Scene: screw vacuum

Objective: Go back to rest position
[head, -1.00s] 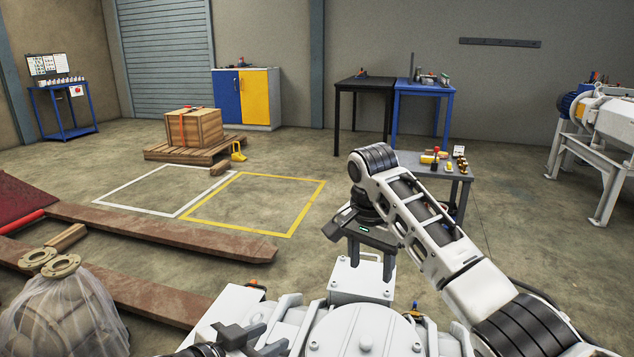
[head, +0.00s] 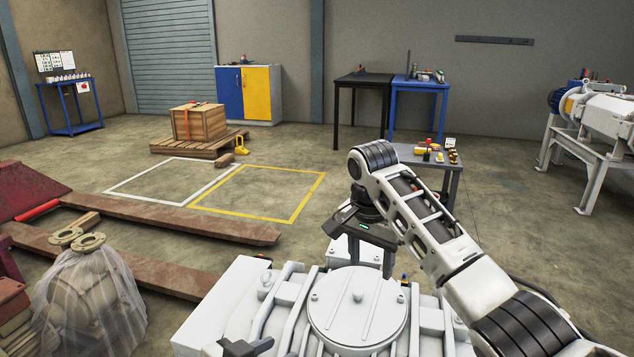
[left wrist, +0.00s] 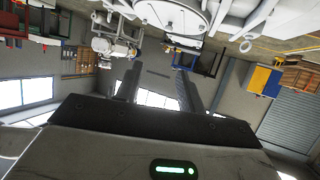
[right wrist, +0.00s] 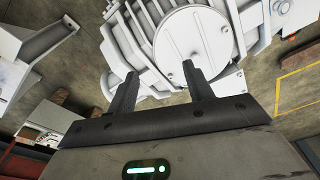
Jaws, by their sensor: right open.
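The white vacuum machine (head: 358,312) with a round bolted lid stands in front of me at the bottom of the head view. My right gripper (head: 371,256) hangs above its far side, jaws apart and empty. In the right wrist view, the fingers (right wrist: 158,85) are spread, with the machine (right wrist: 192,40) beyond them. My left gripper (head: 252,335) shows only in part at the bottom of the head view, by the machine's near left side. In the left wrist view its fingers (left wrist: 157,85) are apart with nothing between them; the machine (left wrist: 180,15) is at the top.
A wrapped part (head: 90,300) and rusty forks (head: 170,220) lie to the left. A wooden crate (head: 200,122) sits on a pallet behind. A small grey table (head: 440,165) stands beyond my right arm. Floor inside the yellow outline (head: 258,195) is clear.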

